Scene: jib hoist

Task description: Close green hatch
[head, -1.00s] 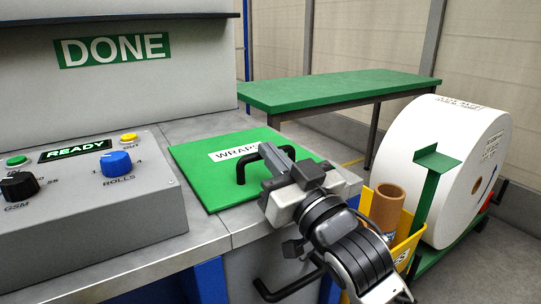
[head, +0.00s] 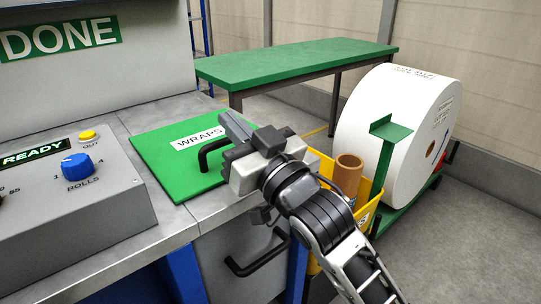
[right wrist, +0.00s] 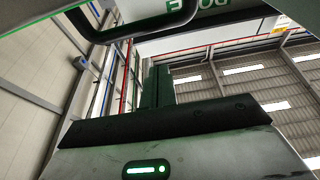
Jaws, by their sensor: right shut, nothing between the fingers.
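The green hatch (head: 160,150) lies flat in the grey worktop, with a white WRAPS label and a black bar handle (head: 205,158). My right gripper (head: 232,126) is shut and empty. Its fingers are over the hatch's right part, right beside the handle, and hide part of it. I cannot tell whether they touch it. In the right wrist view the shut fingers (right wrist: 157,90) point away from the camera, and the dark handle (right wrist: 135,32) crosses the top left. My left gripper is out of view.
A grey control panel (head: 75,190) with a blue knob stands left of the hatch. A yellow bin (head: 318,168) with a brown tube and a large white roll (head: 395,130) are to the right. A green table (head: 300,62) is behind.

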